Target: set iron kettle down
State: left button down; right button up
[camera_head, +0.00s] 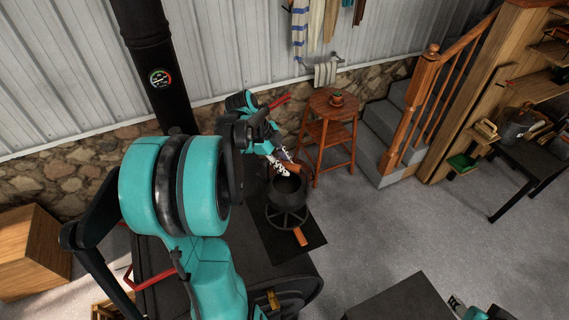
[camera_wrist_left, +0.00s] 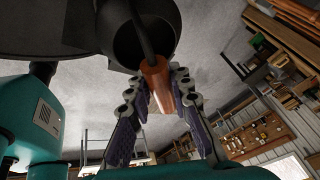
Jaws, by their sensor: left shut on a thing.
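In the left wrist view, the grip (camera_wrist_left: 158,84) lies between the two fingers (camera_wrist_left: 160,92), with the kettle's dark body (camera_wrist_left: 133,45) beyond. A dark spoked round piece (camera_head: 288,217) shows just below the kettle; I cannot tell whether they touch. Of my right arm, a teal part and perhaps a fingertip (camera_head: 455,302) show at the bottom edge.
A wooden stool (camera_head: 331,133) with a small potted plant stands behind the kettle. A black stovepipe (camera_head: 155,65) rises at the left. Stone steps (camera_head: 385,130) with a wooden railing are to the right. A brown handle (camera_head: 300,237) lies below the spoked piece. Grey floor is open at right.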

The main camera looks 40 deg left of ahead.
pick_arm(q)
jog(key=shift+s+d+f+b, duration=0.15)
jog(key=shift+f+b, duration=0.25)
jog(key=shift+f, duration=0.15)
notch_tip(320, 180, down, 5)
jog(key=b, duration=0.3)
jog(key=shift+f, duration=0.2)
jog(key=shift+b, duration=0.3)
jog(key=shift+f+b, duration=0.85)
jog(key=shift+f, duration=0.05)
dwell(0.7)
jog(key=c, duration=1.3)
grip_release()
